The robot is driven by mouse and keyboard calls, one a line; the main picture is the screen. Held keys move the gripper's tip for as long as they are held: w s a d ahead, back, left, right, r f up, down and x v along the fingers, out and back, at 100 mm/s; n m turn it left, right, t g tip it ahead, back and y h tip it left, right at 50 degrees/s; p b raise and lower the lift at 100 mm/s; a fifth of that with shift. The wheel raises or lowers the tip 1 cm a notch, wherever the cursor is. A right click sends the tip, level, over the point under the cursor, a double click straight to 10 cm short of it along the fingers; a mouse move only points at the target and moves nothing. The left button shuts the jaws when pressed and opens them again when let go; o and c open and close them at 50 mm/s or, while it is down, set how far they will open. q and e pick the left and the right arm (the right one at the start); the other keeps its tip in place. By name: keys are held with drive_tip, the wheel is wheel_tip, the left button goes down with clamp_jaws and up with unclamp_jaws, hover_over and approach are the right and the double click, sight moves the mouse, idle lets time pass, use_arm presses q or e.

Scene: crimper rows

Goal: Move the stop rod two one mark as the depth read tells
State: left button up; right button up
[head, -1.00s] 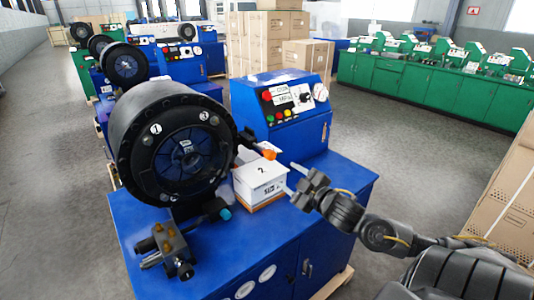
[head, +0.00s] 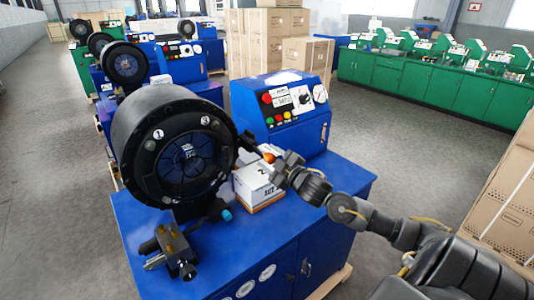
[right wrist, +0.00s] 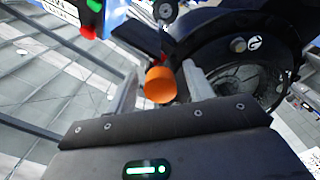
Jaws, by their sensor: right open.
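The stop rod is a dark rod on the right side of the crimper's round black head (head: 175,145). Its orange end (head: 269,157) shows above the white box marked 2 (head: 258,186). My right gripper (head: 279,164) is at that orange end, reaching in from the right. In the right wrist view the orange end (right wrist: 158,85) lies between the two fingers of my right gripper (right wrist: 160,92). The fingers are open with gaps on both sides. The rod's marks and a depth reading cannot be made out. My left gripper is not in view.
The blue control box (head: 281,110) with buttons and a gauge stands behind my right gripper. A blue-tipped lever (head: 226,214) and a valve block (head: 171,250) sit at the front of the blue bench (head: 235,245). The bench top to the right is partly clear.

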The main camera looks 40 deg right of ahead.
drive_tip(key=shift+w, duration=0.85)
